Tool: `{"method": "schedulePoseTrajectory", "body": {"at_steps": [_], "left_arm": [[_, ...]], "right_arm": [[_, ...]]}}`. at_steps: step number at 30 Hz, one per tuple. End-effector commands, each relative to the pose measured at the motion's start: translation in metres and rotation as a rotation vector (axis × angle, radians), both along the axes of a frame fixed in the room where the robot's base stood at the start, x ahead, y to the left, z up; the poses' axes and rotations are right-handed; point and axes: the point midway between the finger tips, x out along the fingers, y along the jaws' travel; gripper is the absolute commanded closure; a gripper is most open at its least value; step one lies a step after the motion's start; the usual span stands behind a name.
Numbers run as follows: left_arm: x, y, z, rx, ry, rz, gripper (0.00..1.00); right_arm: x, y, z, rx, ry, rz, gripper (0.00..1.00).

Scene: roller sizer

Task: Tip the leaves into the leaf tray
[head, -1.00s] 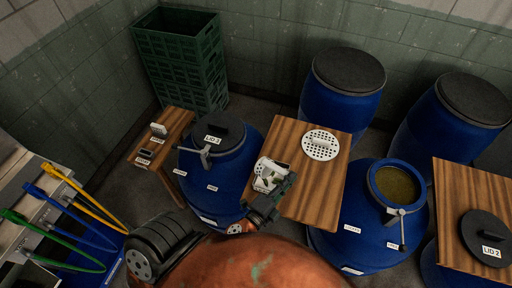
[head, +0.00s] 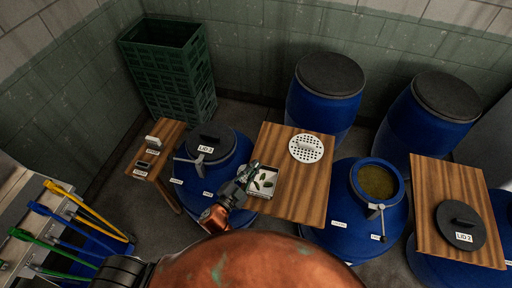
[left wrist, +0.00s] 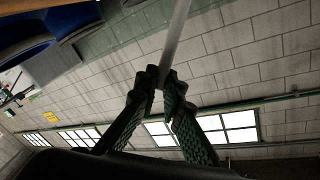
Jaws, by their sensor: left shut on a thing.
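A white square tray (head: 256,191) with several dark green leaves (head: 264,181) in it is at the left edge of the middle wooden table. My left gripper (head: 246,177) is at the tray's left side, close against it. In the left wrist view, its fingertips (left wrist: 165,82) are shut on a thin pale strip (left wrist: 176,38). I cannot tell whether this strip is a handle or a rim. Whether the tray rests fully on the table is hard to tell. My right gripper is not in view.
A white perforated disc (head: 306,148) lies on the middle table (head: 303,198). An open blue barrel (head: 344,218) stands to its right, a lidded one (head: 213,170) to its left. Another table (head: 436,185) holds a black lid (head: 461,225). Green crates (head: 168,72) stand at the back left.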

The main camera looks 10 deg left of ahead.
Motion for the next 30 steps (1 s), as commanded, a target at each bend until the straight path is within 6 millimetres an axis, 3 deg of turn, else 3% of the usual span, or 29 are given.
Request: {"method": "schedulePoseTrajectory", "body": {"at_steps": [1, 6, 14, 30], "left_arm": [[0.013, -0.004, 0.014, -0.067, 0.025, -0.03, 1.0], [0.042, -0.005, 0.016, -0.251, 0.106, -0.084, 1.0], [0.055, 0.001, 0.016, -0.353, 0.152, -0.1, 1.0], [0.07, 0.032, 0.028, -0.616, 0.264, -0.097, 1.0]], "right_arm": [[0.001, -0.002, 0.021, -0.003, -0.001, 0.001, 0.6], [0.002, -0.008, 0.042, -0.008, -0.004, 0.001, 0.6], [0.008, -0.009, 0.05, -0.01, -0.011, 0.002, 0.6], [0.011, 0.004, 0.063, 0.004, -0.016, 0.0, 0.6]]}}
